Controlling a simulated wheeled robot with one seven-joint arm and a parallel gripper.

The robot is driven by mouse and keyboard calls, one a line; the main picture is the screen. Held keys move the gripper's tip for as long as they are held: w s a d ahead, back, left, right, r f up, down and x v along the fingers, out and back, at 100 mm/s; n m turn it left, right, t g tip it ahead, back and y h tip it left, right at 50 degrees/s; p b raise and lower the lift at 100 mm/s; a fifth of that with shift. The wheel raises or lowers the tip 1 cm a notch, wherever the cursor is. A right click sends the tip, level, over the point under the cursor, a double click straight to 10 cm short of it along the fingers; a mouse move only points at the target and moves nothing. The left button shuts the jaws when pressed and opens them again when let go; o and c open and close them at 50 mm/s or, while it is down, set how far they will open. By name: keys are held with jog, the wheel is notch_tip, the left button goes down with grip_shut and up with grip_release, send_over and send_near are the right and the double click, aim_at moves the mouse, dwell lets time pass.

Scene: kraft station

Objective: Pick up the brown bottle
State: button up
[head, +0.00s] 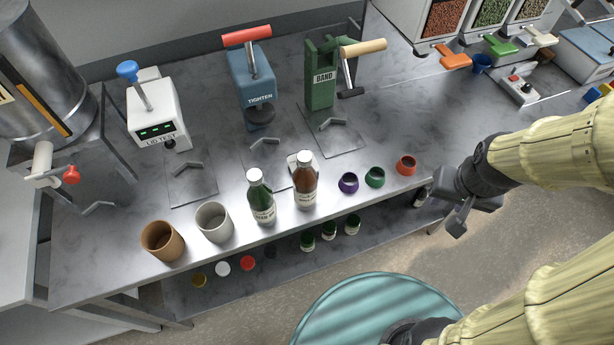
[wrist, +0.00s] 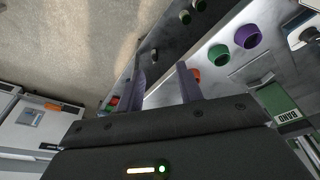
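The brown bottle (head: 306,188) stands upright near the front edge of the metal counter in the head view. It has a white cap and a pale label. A green bottle (head: 261,203) with a white cap stands close on its left. I cannot make out the brown bottle in the wrist view. My gripper (head: 440,208) is to the right of the bottle, beyond the colored rings, near the counter's front edge. In the wrist view its two fingers (wrist: 164,84) are apart with nothing held between them.
Purple (head: 348,182), green (head: 375,177) and red (head: 406,165) rings lie between bottle and gripper. A grey cup (head: 214,222) and a brown cup (head: 162,241) stand left. The green BAND press (head: 321,80) is behind. A lower shelf holds small bottles (head: 329,230).

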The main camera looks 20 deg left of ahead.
jog(key=shift+s, duration=0.15)
jog(key=o, duration=0.3)
jog(key=shift+s, duration=0.1)
jog(key=o, duration=0.4)
jog(key=shift+a+r, duration=0.3)
jog(key=shift+o, duration=0.9)
jog(key=w+a+r+p, duration=0.2)
jog(key=a+r+p, duration=0.1)
jog(key=a, duration=0.3)
jog(key=w+a+r+n+g+p, duration=0.1)
jog(key=a+r+p, duration=0.1)
jog(key=a+r, duration=0.2)
jog(key=a, duration=0.3)
jog(key=shift+w+a+y+p, duration=0.25)
jog(key=shift+w+y+p, duration=0.05)
jog(key=shift+w+p, duration=0.1)
jog(key=s+a+r+p, duration=0.2)
jog(key=a+r, duration=0.1)
jog(key=a, duration=0.4)
jog(key=s+a+r+n+g+p, duration=0.1)
jog(key=s+a+r+p, duration=0.1)
jog(key=a, duration=0.6)
jog(key=shift+a+r+n+g, duration=0.15)
jog(key=shift+r+n+g, duration=0.15)
jog(key=shift+r, duration=0.45)
jog(key=shift+f, duration=0.1)
